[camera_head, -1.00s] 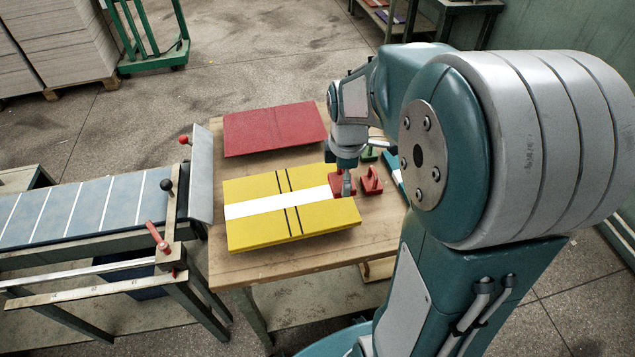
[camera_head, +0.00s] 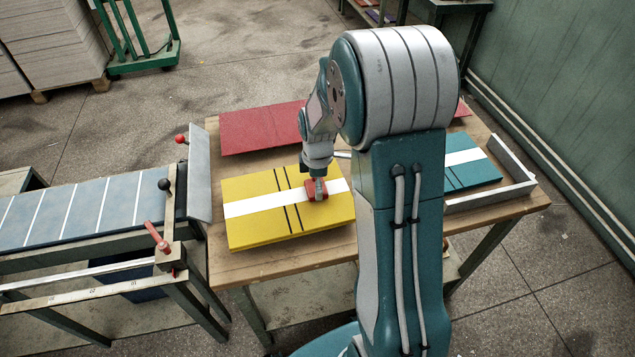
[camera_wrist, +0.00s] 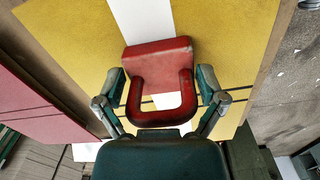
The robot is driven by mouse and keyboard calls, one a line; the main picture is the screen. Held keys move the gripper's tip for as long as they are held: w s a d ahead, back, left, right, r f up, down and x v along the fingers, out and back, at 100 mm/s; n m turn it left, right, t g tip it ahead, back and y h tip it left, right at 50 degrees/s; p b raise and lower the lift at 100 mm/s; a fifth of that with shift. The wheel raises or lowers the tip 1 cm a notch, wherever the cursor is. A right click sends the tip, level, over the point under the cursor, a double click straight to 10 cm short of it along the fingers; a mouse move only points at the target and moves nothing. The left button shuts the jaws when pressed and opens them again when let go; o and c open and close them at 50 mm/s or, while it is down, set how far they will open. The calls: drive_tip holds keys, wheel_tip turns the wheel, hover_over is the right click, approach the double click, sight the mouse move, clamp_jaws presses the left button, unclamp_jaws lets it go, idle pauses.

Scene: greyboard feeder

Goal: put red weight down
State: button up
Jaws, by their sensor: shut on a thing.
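The red weight (camera_head: 317,190) is a block with a U-shaped handle. It shows large in the wrist view (camera_wrist: 157,54), over the yellow board's white stripe. My gripper (camera_head: 318,180) is shut on it; in the wrist view the two fingers of my gripper (camera_wrist: 160,95) flank the handle. The yellow board (camera_head: 265,228) has a white stripe and two dark lines and lies on the wooden table (camera_head: 290,262). The weight is at the right part of the board. I cannot tell whether its underside touches the board.
A red board (camera_head: 258,130) lies behind the yellow one. A teal board with a white stripe (camera_head: 470,175) lies at the right beside a pale angled rail (camera_head: 510,160). A blue feeder belt (camera_head: 80,210) with a lever frame stands at the left. My arm hides the table's middle right.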

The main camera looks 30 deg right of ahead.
drive_tip(key=shift+d, duration=0.25)
drive_tip(key=o, duration=1)
drive_tip(key=shift+d, duration=0.25)
drive_tip(key=shift+a, duration=0.25)
drive_tip(key=shift+r, duration=0.4)
wheel_tip(320, 180, up, 10)
drive_tip(key=s+a+r+m+t, duration=0.1)
drive_tip(key=s+a+r+m, duration=0.2)
drive_tip(key=s, duration=0.3)
drive_tip(key=s+a+r+m+t, duration=0.2)
drive_tip(key=s+a+r+m, duration=0.1)
drive_tip(key=s+m, duration=0.3)
drive_tip(key=s+a+r+m+t, duration=0.2)
drive_tip(key=s+a+r+m, duration=0.1)
drive_tip(key=s, duration=0.5)
wheel_tip(320, 180, up, 2)
drive_tip(key=shift+s+r+m, duration=0.1)
drive_tip(key=shift+s+m, duration=0.1)
drive_tip(key=shift+m, duration=0.7)
drive_tip(key=shift+a, duration=0.1)
